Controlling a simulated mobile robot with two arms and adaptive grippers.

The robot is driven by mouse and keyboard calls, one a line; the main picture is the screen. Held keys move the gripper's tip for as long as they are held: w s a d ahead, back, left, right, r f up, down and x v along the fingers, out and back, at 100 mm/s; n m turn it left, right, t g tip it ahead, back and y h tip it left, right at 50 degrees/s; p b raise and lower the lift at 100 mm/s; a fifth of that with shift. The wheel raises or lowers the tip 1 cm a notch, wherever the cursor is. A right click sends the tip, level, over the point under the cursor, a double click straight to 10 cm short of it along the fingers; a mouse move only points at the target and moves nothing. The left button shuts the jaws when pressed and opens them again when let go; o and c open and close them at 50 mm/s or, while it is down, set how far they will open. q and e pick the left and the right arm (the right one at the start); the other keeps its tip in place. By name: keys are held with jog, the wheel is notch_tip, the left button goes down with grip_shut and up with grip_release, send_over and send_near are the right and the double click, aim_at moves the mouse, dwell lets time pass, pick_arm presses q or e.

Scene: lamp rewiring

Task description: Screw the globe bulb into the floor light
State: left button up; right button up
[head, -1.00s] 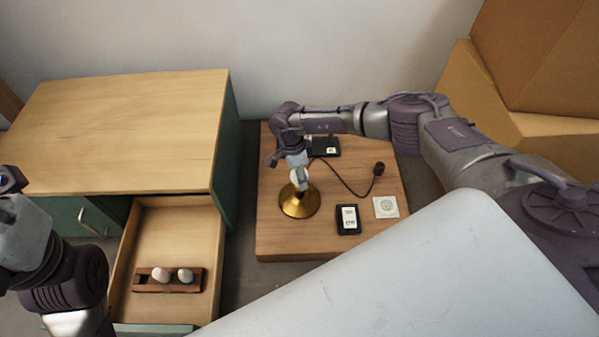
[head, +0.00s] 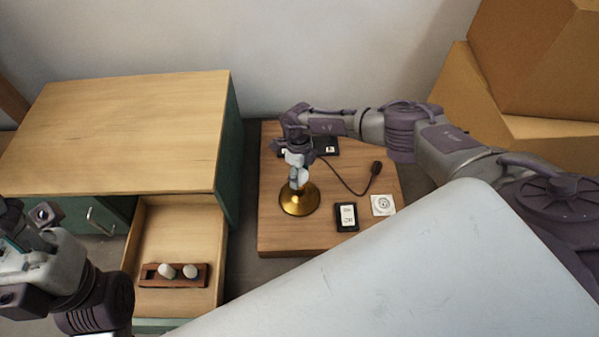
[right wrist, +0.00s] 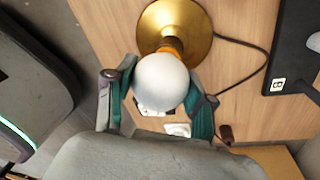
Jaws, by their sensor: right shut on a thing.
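The floor light is a lamp with a round brass base (head: 299,203) on the low wooden board; the base also shows in the right wrist view (right wrist: 213,38). My right gripper (head: 298,178) points down over the lamp. In the right wrist view the white globe bulb (right wrist: 161,81) sits between the fingers of my right gripper (right wrist: 159,97), which is shut on it. The bulb hides most of the socket below; an orange part shows beside it. I cannot tell how far the bulb is seated. My left gripper (head: 28,250) is at the left edge, its fingers unclear.
An open drawer (head: 205,235) holds a brown rack (head: 151,277) with two bulbs. A cord with a dark plug (head: 376,168), a black switch box (head: 346,217) and a white socket plate (head: 382,205) lie on the board (head: 275,240). Cardboard boxes (head: 550,75) stand at the right.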

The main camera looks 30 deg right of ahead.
jog(key=shift+s, duration=0.1)
jog(key=shift+r+m+p, duration=0.15)
jog(key=shift+m+p, duration=0.45)
jog(key=shift+m, duration=0.6)
jog(key=shift+m+y+p, duration=0.3)
jog(key=shift+m+p, duration=0.6)
jog(key=shift+p, duration=0.05)
jog(key=shift+f+m, duration=0.2)
jog(key=shift+m, duration=0.3)
jog(key=o, duration=1.3)
jog(key=shift+c, duration=0.2)
notch_tip(320, 180, up, 12)
jog(key=w+d, duration=0.1)
jog(key=shift+w+d, duration=0.25)
